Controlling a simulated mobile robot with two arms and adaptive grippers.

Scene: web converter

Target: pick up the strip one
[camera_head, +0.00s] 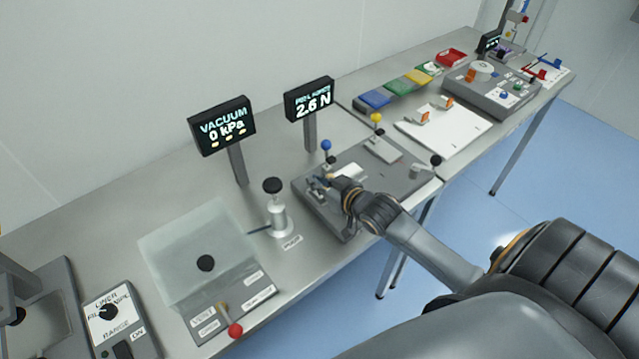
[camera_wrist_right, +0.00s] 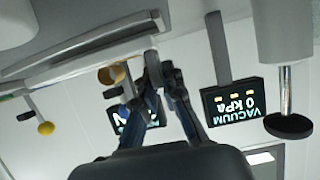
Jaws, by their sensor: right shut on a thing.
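My right gripper (camera_head: 322,183) is low over the grey peel fixture (camera_head: 395,190) in the middle of the bench. It is shut, and the thing between its fingertips is small and mostly hidden; it appears to be the strip. A pale piece (camera_head: 350,171) lies on the fixture just beside the fingers. In the right wrist view the closed fingertips (camera_wrist_right: 152,68) meet near the end of a pale bar-like edge (camera_wrist_right: 90,45). The peel force display (camera_head: 309,101) reads 2.6 N. My left gripper is not in view.
Posts with a blue knob (camera_head: 326,145) and a yellow knob (camera_head: 376,118) stand on the fixture. A black-capped cylinder (camera_head: 276,208) and the vacuum display (camera_head: 222,126) stand to the left. A white board (camera_head: 445,133) and coloured trays (camera_head: 398,86) lie to the right.

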